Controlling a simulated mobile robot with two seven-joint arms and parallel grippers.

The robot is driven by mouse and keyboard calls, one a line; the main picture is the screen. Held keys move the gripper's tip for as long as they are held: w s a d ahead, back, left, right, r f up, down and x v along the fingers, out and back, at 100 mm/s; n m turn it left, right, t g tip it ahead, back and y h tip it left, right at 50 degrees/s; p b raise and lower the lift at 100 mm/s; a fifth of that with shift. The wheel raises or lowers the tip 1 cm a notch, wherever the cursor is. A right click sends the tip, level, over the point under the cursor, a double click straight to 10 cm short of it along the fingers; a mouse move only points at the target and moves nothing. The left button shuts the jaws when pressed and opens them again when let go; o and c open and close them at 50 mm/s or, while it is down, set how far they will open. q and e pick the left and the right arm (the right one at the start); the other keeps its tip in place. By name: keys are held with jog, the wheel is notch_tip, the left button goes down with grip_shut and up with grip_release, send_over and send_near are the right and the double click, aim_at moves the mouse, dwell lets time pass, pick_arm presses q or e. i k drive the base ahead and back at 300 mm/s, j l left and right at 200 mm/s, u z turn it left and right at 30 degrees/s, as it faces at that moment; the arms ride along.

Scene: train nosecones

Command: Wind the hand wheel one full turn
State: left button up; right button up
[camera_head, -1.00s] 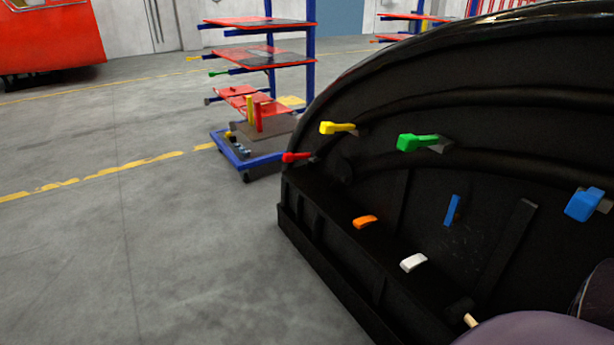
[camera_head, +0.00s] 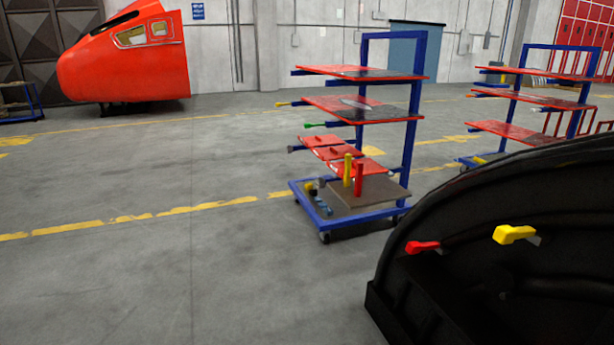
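No hand wheel can be made out in the head view. Neither of my grippers shows in this view. The black curved nosecone shell (camera_head: 470,220) fills the lower right, with a red lever handle (camera_head: 422,247) and a yellow lever handle (camera_head: 514,235) on its inner face. The rest of the shell is cut off by the right and bottom edges.
A blue wheeled rack (camera_head: 318,222) with red shelves stands in the middle, holding red panels and upright yellow and red cylinders. A second similar rack (camera_head: 578,122) stands behind at right. A red train nosecone (camera_head: 100,75) is at the back left. The grey floor at left is clear.

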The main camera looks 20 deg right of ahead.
aim_at(500, 281)
jog(key=i+z, duration=0.25)
jog(key=i, duration=0.35)
jog(key=i+j+z, duration=0.25)
jog(key=i, duration=0.3)
jog(key=i+j+z, duration=0.1)
jog(key=i+z, duration=0.2)
jog(key=z, duration=0.2)
jog(key=i+j+z, duration=0.2)
jog(key=z, duration=0.25)
jog(key=i+j+z, duration=0.35)
jog(key=z, duration=0.15)
jog(key=i+j+z, duration=0.2)
jog(key=j+z, duration=0.3)
jog(key=i+j+z, duration=0.25)
jog(key=j+z, duration=0.25)
jog(key=i+j+z, duration=0.1)
jog(key=j+z, duration=0.15)
jog(key=j, duration=0.1)
